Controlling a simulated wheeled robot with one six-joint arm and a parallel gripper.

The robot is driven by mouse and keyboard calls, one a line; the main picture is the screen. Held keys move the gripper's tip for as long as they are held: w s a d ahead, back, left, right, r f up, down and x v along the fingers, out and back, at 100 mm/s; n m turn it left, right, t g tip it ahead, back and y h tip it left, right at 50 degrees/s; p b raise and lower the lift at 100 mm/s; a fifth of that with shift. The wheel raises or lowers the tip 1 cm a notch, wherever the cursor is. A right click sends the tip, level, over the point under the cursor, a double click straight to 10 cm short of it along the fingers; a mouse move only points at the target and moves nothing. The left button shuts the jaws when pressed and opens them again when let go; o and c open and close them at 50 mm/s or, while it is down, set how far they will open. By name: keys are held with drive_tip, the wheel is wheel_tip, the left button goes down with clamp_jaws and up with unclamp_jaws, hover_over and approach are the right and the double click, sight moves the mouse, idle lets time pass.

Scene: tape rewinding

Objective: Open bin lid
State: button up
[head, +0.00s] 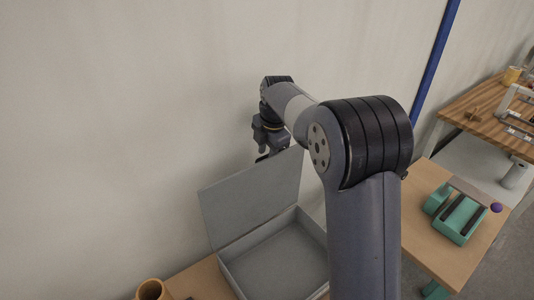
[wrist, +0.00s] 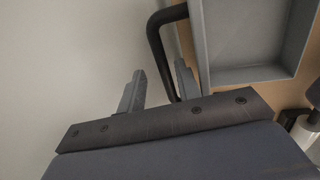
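The grey bin (head: 322,238) stands on the table with its inside showing and empty. Its flat grey lid (head: 250,197) is raised steeply along the bin's wall-side edge. My gripper (head: 267,146) is at the lid's top edge, on the wall side. In the wrist view, my gripper (wrist: 158,82) has its fingers spread apart. The black lid handle (wrist: 158,48) passes between them, nearer the right finger. I cannot tell whether it touches that finger. The bin's inside also shows in the wrist view (wrist: 245,74).
A plain wall is close behind the lid and my gripper. A brown cylindrical container (head: 152,290) stands left of the bin. A green device (head: 459,218) and a purple ball (head: 496,207) are on the table to the right. A wooden table (head: 480,112) stands farther back.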

wheel_tip(320, 180, up, 10)
drive_tip(key=s+d+b, duration=0.1)
drive_tip(key=shift+s, duration=0.35)
drive_tip(key=shift+f, duration=0.1)
drive_tip(key=f, duration=0.3)
drive_tip(key=w+f, duration=0.1)
drive_tip(key=f, duration=0.3)
drive_tip(key=a+f+p, duration=0.1)
drive_tip(key=f, duration=0.2)
drive_tip(key=shift+w+f, duration=0.2)
drive_tip(key=shift+w, duration=0.2)
drive_tip(key=shift+s+d, duration=0.1)
drive_tip(key=shift+s, duration=0.05)
drive_tip(key=shift+r, duration=0.1)
